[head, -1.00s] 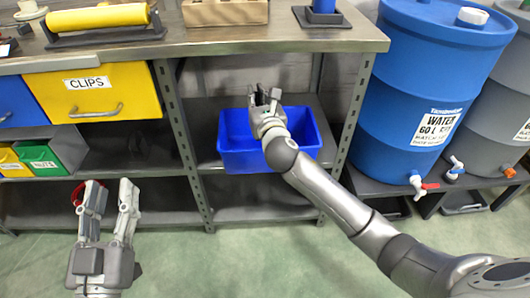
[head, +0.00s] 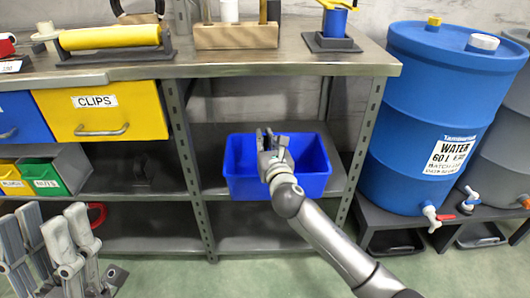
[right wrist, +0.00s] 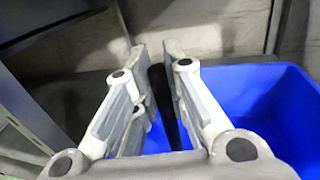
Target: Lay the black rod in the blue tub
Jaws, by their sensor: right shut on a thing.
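The blue tub (head: 240,185) stands on the middle shelf under the bench. My right gripper (head: 272,136) is over the tub in the head view, its arm coming in from the lower right. In the right wrist view the black rod (right wrist: 162,100) shows between the two fingers, which are shut on it. The tub's blue wall (right wrist: 255,97) is beside and below. The rod's lower end is hidden by the gripper. In the head view I cannot make out the rod clearly. My left gripper (head: 44,225) is open and empty at the lower left.
The bench top (head: 150,70) overhangs the shelf, with a wooden block (head: 236,36) and a blue stand on it. A grey shelf post (head: 189,160) is left of the tub. A blue water drum (head: 425,110) stands on the right. A red ring (head: 97,214) lies near my left gripper.

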